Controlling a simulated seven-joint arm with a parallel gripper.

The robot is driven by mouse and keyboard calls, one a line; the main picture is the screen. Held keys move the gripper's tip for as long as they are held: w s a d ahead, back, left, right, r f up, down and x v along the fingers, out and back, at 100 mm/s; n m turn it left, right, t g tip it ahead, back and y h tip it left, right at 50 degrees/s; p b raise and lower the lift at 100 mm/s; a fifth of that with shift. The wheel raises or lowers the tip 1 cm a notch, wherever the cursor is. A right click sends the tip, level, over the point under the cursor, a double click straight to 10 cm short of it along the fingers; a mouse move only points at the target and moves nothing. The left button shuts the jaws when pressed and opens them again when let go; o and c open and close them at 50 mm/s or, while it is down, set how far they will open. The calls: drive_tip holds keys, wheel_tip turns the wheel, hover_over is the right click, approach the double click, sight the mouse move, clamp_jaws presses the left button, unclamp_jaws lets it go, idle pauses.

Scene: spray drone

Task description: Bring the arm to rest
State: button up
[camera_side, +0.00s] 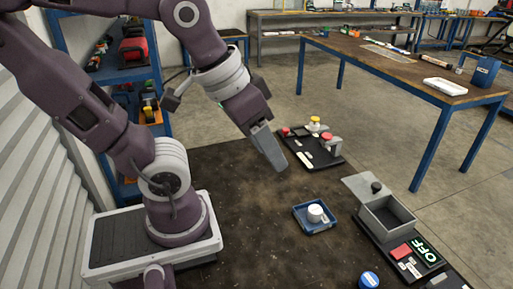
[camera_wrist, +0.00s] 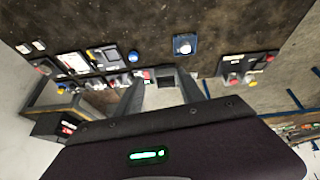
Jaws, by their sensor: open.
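My gripper (camera_side: 278,160) hangs in the air above the dark work surface (camera_side: 240,200), pointing down and to the right in the side view. In the wrist view its two fingers (camera_wrist: 162,80) are spread apart. I see nothing held between them. The arm is bent, with its base at the left of the side view. The gripper is clear of the objects on the surface.
A blue tray (camera_side: 323,228) holds a white round piece (camera_side: 315,213). A black board (camera_side: 325,160) carries red and yellow knobs. A blue round object (camera_side: 369,280) is at front.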

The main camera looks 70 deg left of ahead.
drive_tip(key=shift+s+r+m, duration=0.2)
drive_tip(key=shift+s+m, duration=0.3)
drive_tip(key=shift+s, duration=0.7)
idle(0.3)
